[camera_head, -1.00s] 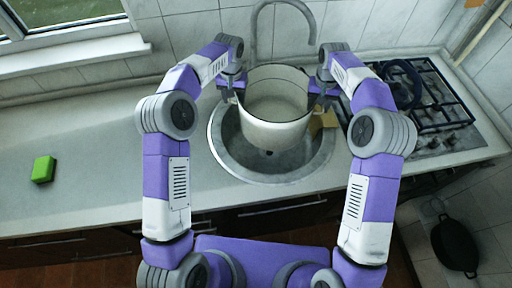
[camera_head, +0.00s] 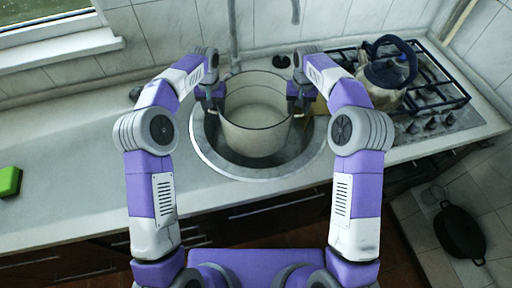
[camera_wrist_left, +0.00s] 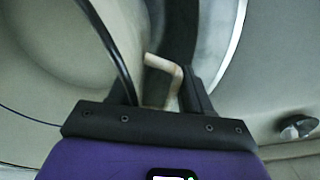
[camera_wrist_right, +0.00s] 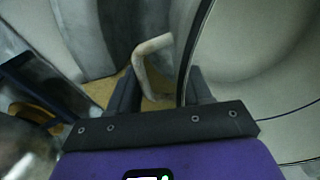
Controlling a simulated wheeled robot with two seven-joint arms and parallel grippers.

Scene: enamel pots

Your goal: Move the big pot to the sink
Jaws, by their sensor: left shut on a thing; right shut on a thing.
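The big pot (camera_head: 256,130), pale enamel with a dark rim, is upright within the outline of the round metal sink (camera_head: 207,155). I cannot tell whether its base touches the sink bottom. My left gripper (camera_head: 218,100) is shut on the pot's left handle, a pale bent bar seen in the left wrist view (camera_wrist_left: 170,72). My right gripper (camera_head: 297,100) is shut on the opposite handle, seen in the right wrist view (camera_wrist_right: 145,55). The pot looks empty inside. Its dark rim (camera_wrist_right: 190,50) runs beside the right fingers.
The faucet (camera_head: 232,35) rises behind the pot. A kettle (camera_head: 388,72) stands on the gas stove (camera_head: 435,105) at right. A yellowish object (camera_head: 319,106) lies by the sink's right edge. A green block (camera_head: 9,181) is at far left; the counter between is clear.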

